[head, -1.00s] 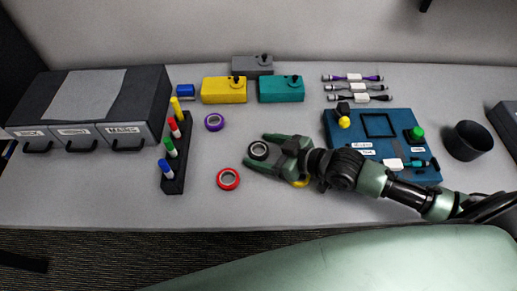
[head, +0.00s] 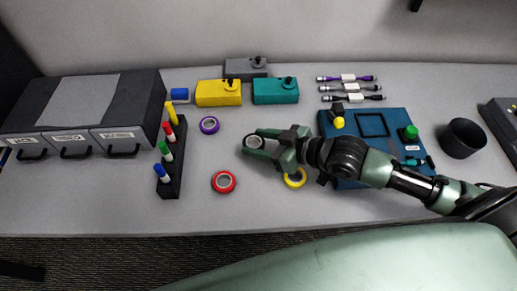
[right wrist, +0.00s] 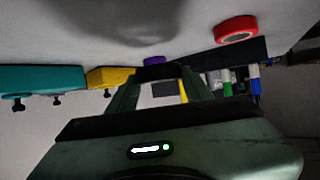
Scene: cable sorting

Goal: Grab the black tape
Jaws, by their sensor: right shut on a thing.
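The black tape (head: 247,143) is a small dark ring in the middle of the grey table in the head view. My right gripper (head: 255,142) reaches in from the right with its two green fingers on either side of the ring, shut on it. I cannot tell whether the tape touches the table. My left gripper is not in view.
Red tape (head: 233,182) lies front left of the gripper, purple tape (head: 209,117) back left, and yellow tape (head: 304,178) just below the wrist. A marker rack (head: 172,180) stands left. A blue board (head: 390,121) lies right, near a black cup (head: 463,138).

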